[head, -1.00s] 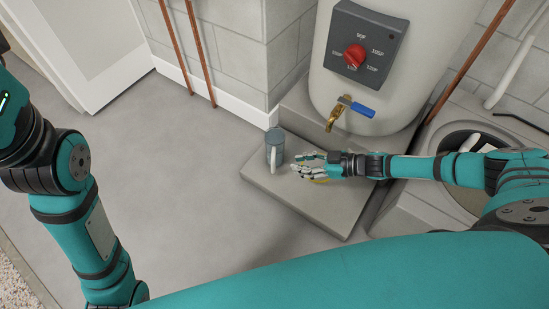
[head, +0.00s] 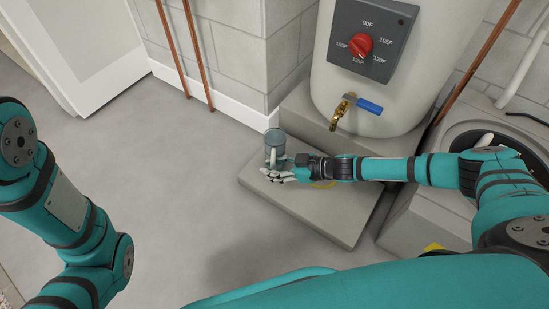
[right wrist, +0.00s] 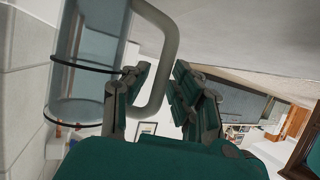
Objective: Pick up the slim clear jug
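The slim clear jug (head: 274,139) stands upright on the low grey slab, near its back left corner. My right gripper (head: 273,170) is at the jug's near side, by its handle. In the right wrist view the clear jug (right wrist: 88,62) fills the upper left, with dark bands around it. Its pale handle (right wrist: 168,50) reaches between the two parted fingers of my right gripper (right wrist: 160,85). One finger appears to be inside the handle loop and the other outside it. I cannot tell whether either touches it. My left gripper is outside the view.
The grey slab (head: 320,215) lies low on the floor. A water heater with a brass tap (head: 340,114) and blue lever stands behind it. Copper pipes (head: 190,50) run up the block wall. The floor (head: 180,170) on the left is clear.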

